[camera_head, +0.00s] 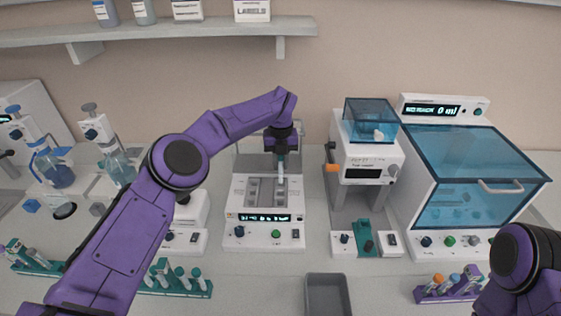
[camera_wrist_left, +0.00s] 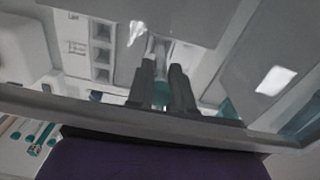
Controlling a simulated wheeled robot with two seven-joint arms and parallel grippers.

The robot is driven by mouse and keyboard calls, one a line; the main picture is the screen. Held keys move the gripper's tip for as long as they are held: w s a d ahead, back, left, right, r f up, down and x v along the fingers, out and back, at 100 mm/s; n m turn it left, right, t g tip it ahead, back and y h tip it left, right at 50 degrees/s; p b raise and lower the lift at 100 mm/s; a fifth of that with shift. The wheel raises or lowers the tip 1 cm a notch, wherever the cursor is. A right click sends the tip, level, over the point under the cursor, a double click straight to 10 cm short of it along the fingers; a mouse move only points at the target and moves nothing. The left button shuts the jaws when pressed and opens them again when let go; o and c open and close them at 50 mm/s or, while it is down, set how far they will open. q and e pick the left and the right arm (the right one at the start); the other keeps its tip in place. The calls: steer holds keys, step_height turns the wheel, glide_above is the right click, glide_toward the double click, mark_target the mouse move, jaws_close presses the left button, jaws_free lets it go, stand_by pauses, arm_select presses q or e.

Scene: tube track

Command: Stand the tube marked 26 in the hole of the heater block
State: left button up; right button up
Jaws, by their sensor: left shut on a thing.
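My left gripper (camera_head: 281,153) is shut on a tube (camera_head: 281,172), which hangs upright below the fingers. The tube's mark is too small to read. In the left wrist view the two dark fingers (camera_wrist_left: 162,85) close around the tube (camera_wrist_left: 161,92), which has a teal part. The tube is over the right part of the white heater unit, whose grey heater block (camera_head: 266,192) has recesses in its top. I cannot tell whether the tube's lower end is in a hole or just above it. My right gripper is out of view.
A teal rack (camera_head: 180,287) with several tubes stands at the front, partly behind my left arm. A purple rack (camera_head: 437,293) is at front right, a grey tray (camera_head: 329,295) at front centre. A white device (camera_head: 364,160) and blue-windowed cabinet (camera_head: 468,185) stand to the right.

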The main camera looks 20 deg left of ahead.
arm_select(q)
steer(key=shift+f+b, duration=0.3)
steer(key=shift+f, duration=0.25)
steer(key=shift+f, duration=0.15)
steer(key=shift+f+b, duration=0.55)
steer(key=shift+b, duration=0.1)
steer(key=shift+s+r, duration=0.1)
steer(key=o, duration=0.9)
steer(key=shift+d, duration=0.1)
